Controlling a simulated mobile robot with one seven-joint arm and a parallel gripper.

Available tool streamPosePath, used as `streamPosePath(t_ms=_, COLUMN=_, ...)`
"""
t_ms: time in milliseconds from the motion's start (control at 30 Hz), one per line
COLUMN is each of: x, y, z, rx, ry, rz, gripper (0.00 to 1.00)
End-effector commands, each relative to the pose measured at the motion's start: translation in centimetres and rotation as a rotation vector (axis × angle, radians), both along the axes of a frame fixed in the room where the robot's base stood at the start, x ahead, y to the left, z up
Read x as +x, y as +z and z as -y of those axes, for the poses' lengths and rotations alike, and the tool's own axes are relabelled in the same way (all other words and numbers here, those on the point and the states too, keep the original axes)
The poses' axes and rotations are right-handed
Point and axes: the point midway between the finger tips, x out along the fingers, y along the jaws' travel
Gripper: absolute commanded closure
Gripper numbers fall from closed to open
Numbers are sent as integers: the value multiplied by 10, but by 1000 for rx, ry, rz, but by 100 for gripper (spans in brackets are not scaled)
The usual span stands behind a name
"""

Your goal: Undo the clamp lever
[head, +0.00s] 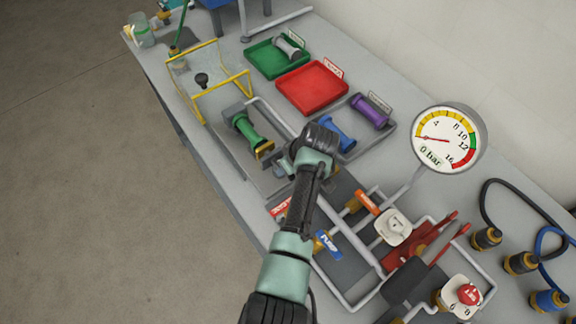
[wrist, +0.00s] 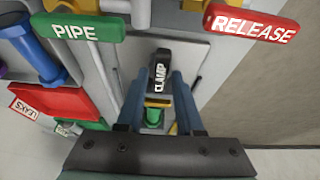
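The black clamp lever (wrist: 160,72), marked CLAMP, shows in the wrist view between and just beyond my fingertips. My gripper (wrist: 158,78) is open, with a gap on each side of the lever. In the head view my gripper (head: 284,166) is low over the skid, beside the green cylinder (head: 245,132) with its yellow end. The lever cannot be made out there, as my wrist covers that spot. The green cylinder also shows between my fingers in the wrist view (wrist: 153,116), beyond the lever.
A green PIPE handle (wrist: 75,28) and a red RELEASE handle (wrist: 251,24) flank the view. Blue (head: 337,134) and purple (head: 370,111) cylinders lie in a grey tray. A red tray (head: 312,87) is empty. The gauge (head: 446,140) reads near zero. A yellow-framed guard (head: 243,82) stands left.

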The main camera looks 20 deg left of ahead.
Motion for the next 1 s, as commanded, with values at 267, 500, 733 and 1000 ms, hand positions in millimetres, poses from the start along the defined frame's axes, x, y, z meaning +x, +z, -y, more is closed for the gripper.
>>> streamPosePath(t_ms=267, x=-1, y=-1, z=0, rx=-1, ry=-1, rz=-3, gripper=64)
streamPosePath(t_ms=500, x=-5, y=16, z=7, rx=0, ry=-4, rz=-1, gripper=64)
streamPosePath(t_ms=733, x=-13, y=53, z=19, rx=0, ry=-3, rz=2, gripper=64)
streamPosePath(t_ms=1000, x=-25, y=98, z=33, rx=-1, ry=-2, rz=3, gripper=64)
